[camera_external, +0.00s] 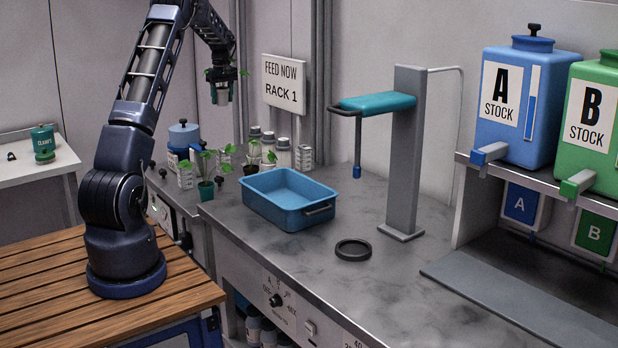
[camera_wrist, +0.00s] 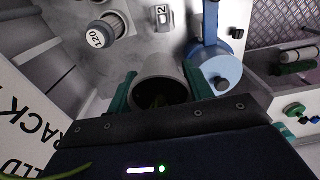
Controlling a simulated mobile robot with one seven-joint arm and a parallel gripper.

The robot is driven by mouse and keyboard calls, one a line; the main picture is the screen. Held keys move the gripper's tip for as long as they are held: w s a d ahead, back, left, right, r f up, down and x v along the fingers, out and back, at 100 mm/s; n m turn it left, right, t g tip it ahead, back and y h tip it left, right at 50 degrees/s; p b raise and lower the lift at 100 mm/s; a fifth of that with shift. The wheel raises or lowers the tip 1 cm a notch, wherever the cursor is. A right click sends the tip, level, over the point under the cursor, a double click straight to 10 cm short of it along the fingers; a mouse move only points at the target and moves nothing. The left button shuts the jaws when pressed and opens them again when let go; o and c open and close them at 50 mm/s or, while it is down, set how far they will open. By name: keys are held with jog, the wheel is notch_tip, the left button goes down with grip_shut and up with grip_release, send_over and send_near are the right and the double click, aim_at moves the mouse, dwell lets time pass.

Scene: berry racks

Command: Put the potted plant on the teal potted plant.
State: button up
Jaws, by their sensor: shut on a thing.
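My gripper (camera_external: 221,92) is raised high above the back left of the bench. It is shut on a potted plant, whose green leaves (camera_external: 243,72) stick out beside the fingers in the external view. In the wrist view, a grey pot (camera_wrist: 160,63) sits between the teal fingers of my gripper (camera_wrist: 159,86), with dark green inside it. The teal potted plant (camera_external: 206,191) stands upright on the bench's left edge, well below my gripper. I cannot clearly make it out in the wrist view.
Another plant in a dark pot (camera_external: 250,169) stands behind the blue tub (camera_external: 290,206). White bottles (camera_external: 283,153) and a blue-lidded jar (camera_external: 184,134) stand close by. The RACK 1 sign (camera_external: 284,85) is right of my gripper. The bench front is mostly clear around a black ring (camera_external: 353,250).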

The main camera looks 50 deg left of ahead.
jog(key=s+d+r, duration=0.2)
jog(key=s+d, duration=0.7)
jog(key=d, duration=0.2)
send_over(206, 184)
jog(key=f, duration=0.1)
notch_tip(206, 184, down, 20)
jog(key=shift+r, duration=0.1)
jog(key=o, duration=1)
jog(key=shift+f, duration=0.2)
